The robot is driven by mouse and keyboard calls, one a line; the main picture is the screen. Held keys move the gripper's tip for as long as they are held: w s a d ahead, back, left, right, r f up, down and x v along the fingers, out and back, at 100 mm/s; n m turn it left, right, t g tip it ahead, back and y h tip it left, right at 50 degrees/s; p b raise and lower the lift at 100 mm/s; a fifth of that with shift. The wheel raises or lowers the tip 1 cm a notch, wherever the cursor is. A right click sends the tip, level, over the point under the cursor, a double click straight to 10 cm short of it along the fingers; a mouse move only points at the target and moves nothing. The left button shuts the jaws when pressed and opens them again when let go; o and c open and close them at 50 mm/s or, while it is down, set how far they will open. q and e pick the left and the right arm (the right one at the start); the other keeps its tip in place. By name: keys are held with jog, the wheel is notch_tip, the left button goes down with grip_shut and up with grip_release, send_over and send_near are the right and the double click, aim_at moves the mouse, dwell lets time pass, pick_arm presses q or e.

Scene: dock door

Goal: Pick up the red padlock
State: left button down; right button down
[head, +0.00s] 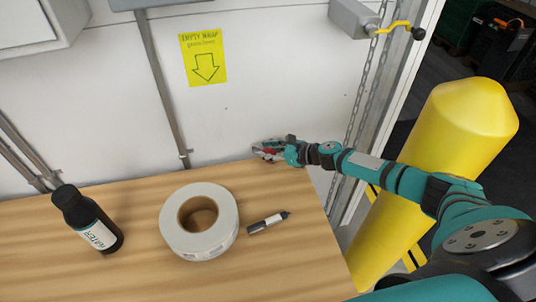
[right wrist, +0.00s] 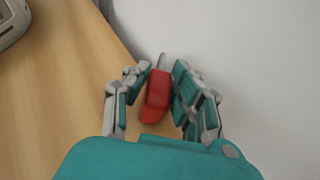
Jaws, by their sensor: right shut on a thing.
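The red padlock (right wrist: 157,95) is between the fingers of my right gripper (right wrist: 160,85) in the right wrist view, its grey shackle pointing away from the palm. The fingers are closed on its sides. In the head view my right gripper (head: 266,151) is at the back right corner of the wooden table, close to the white wall. Only a little red of the padlock (head: 268,153) shows there, mostly hidden by the fingers. I cannot tell whether the padlock touches the table. My left gripper is not in view.
A yellow bollard (head: 455,140) stands right of the table, near my right arm. Chains (head: 362,100) hang by the door frame.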

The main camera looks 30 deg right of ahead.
aim_at(268, 151)
jog(key=shift+r, duration=0.15)
jog(key=shift+r, duration=0.25)
notch_tip(268, 151, up, 3)
jog(key=shift+s+r+p, duration=0.1)
jog(key=shift+s+p, duration=0.05)
jog(key=shift+p, duration=0.5)
jog(key=s+a, duration=0.2)
jog(key=s, duration=0.3)
jog(key=s+a, duration=0.1)
jog(key=s, duration=0.3)
jog(key=s+a+r, duration=0.1)
jog(key=s+a, duration=0.1)
jog(key=s, duration=0.3)
jog(key=shift+s+a, duration=0.3)
jog(key=shift+a, duration=0.05)
